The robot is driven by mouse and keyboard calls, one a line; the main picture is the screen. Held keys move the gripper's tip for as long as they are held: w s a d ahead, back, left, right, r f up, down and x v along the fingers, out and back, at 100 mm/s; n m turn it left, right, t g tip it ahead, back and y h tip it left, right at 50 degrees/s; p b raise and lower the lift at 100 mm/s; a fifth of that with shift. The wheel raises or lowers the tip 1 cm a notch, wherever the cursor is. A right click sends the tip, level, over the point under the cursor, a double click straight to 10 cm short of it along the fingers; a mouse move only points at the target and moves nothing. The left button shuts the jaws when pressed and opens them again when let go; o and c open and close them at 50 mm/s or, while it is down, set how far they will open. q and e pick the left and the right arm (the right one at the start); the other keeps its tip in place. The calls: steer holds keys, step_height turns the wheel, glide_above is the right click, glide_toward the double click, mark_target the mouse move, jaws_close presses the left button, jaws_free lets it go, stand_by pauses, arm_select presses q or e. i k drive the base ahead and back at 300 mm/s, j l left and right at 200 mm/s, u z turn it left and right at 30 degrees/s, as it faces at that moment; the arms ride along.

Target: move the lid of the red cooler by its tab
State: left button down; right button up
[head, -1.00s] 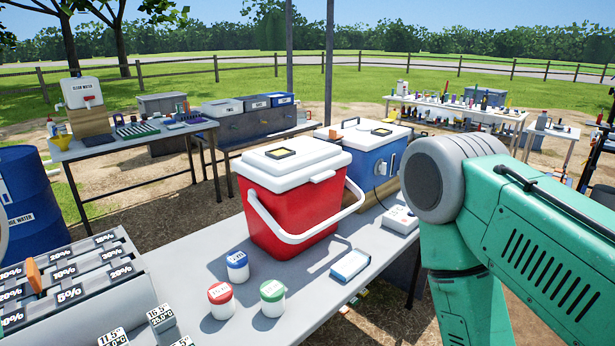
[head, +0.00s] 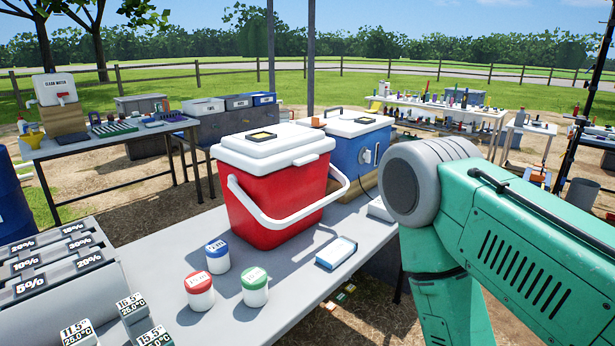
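The red cooler (head: 272,201) stands upright on the grey table in the middle of the head view. Its white lid (head: 273,147) is on top and looks closed. A tab (head: 306,159) sticks out at the lid's front edge, and a black and yellow square (head: 261,136) lies on the lid's top. The white carrying handle hangs down in front of the cooler. My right arm fills the right side of the view, but its gripper is out of the picture. My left gripper is not in view either.
Jars with blue (head: 217,256), red (head: 199,291) and green (head: 255,287) lids stand in front of the cooler, beside a small blue and white box (head: 336,253). A blue cooler (head: 355,145) stands close behind. A grey labelled rack (head: 60,275) is at the left.

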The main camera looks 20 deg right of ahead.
mark_target(287, 144)
steer(key=i+l, duration=0.15)
steer(key=l, duration=0.2)
steer(key=i+l+u, duration=0.1)
steer(key=l, duration=0.2)
steer(key=i+l, duration=0.2)
steer(key=l, duration=0.15)
steer(key=i+l+u, duration=0.1)
steer(key=l, duration=0.25)
steer(key=i+l, duration=0.15)
steer(key=l, duration=0.2)
steer(key=i+l+u, duration=0.1)
steer(key=l, duration=0.25)
